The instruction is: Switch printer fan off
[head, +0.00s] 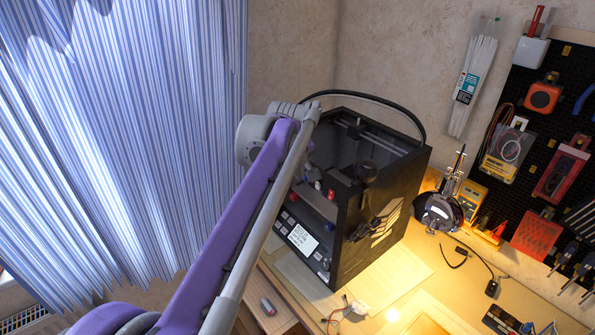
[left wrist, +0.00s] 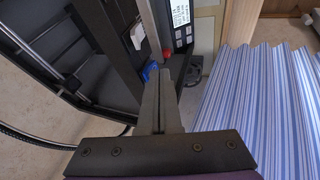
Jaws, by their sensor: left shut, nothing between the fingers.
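The black box-shaped 3D printer (head: 345,245) stands on the bench, with a lit screen (head: 302,241) and a row of buttons low on its front. The screen also shows at the top of the left wrist view (left wrist: 181,14). A small red part (left wrist: 168,54) and a blue part (left wrist: 150,71) are close to my left fingertips in that view. My left gripper (left wrist: 163,74) is shut and empty at the printer's front. In the head view my arm mostly hides it. Whether it touches the printer, and which control is the fan switch, I cannot tell.
A striped blue curtain (head: 130,130) hangs left of my arm. A black cable (head: 370,97) arches over the printer. A pegboard (head: 550,150) with tools is at the right. Small items and cables lie on the bench right of the printer.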

